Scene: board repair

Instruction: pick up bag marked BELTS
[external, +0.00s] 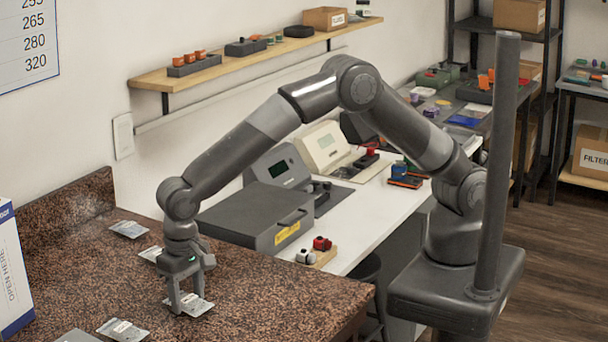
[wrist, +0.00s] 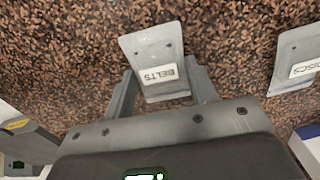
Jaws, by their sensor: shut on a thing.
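The grey bag marked BELTS (wrist: 153,46) lies between my gripper's fingers in the wrist view, its label upside down. In the external view the bag (external: 199,307) is at the front of the brown speckled counter, partly hidden by the fingers. My gripper (external: 184,304) points down over the counter and is shut on the bag; the wrist view also shows its fingers (wrist: 159,80) along both sides of the bag. The bag looks flat at counter level; I cannot tell whether it touches the surface.
More bags (external: 128,229) lie around the counter (external: 265,290). A white and blue box (external: 10,265) stands at the left. A grey case (external: 255,216) sits beyond.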

